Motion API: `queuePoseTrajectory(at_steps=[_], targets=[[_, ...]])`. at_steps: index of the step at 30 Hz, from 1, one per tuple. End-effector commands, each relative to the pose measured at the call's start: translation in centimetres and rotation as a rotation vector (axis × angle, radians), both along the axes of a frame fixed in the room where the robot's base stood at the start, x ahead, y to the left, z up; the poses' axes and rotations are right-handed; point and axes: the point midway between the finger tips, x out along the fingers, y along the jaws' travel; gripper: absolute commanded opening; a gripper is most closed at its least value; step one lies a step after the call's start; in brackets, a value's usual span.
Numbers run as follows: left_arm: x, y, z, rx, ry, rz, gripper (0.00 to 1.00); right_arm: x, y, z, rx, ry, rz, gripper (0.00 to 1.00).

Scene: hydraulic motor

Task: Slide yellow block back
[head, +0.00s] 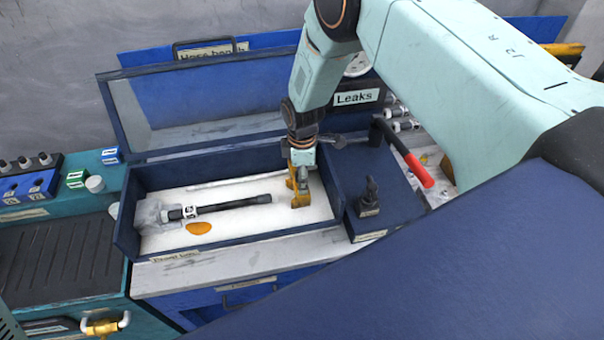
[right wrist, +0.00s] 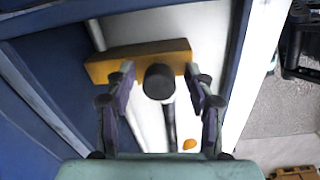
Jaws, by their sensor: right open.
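The yellow block (head: 302,200) is in the right end of the open blue box (head: 126,225), on its white floor. In the right wrist view the yellow block (right wrist: 138,62) lies crosswise at the fingertips. My right gripper (head: 300,172) reaches down into the box from above. In the wrist view my right gripper (right wrist: 159,72) is open, its two fingers apart over the block's near edge; I cannot tell if they touch it. The black round end of a tool handle (right wrist: 159,82) shows between the fingers. My left gripper is not in view.
A tool with a black handle (head: 235,203) and an orange patch (head: 198,228) are in the box. The raised lid (head: 120,115) stands behind. A red-handled lever (head: 418,170) and a small black knob (head: 370,195) stand to the right.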

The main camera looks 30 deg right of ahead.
Motion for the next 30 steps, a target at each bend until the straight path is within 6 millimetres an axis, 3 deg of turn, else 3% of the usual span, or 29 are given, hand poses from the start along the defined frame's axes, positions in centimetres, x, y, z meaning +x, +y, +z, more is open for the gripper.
queuePoseTrajectory(at_steps=[4,23,30], targets=[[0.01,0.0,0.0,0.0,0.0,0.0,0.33,0.03,0.01,0.02,0.0,0.0,0.0,0.54],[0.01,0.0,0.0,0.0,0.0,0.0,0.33,0.05,-0.02,0.08,0.0,-0.001,0.0,0.01],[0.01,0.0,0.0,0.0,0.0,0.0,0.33,0.06,-0.02,0.1,0.0,-0.001,0.0,0.0]])
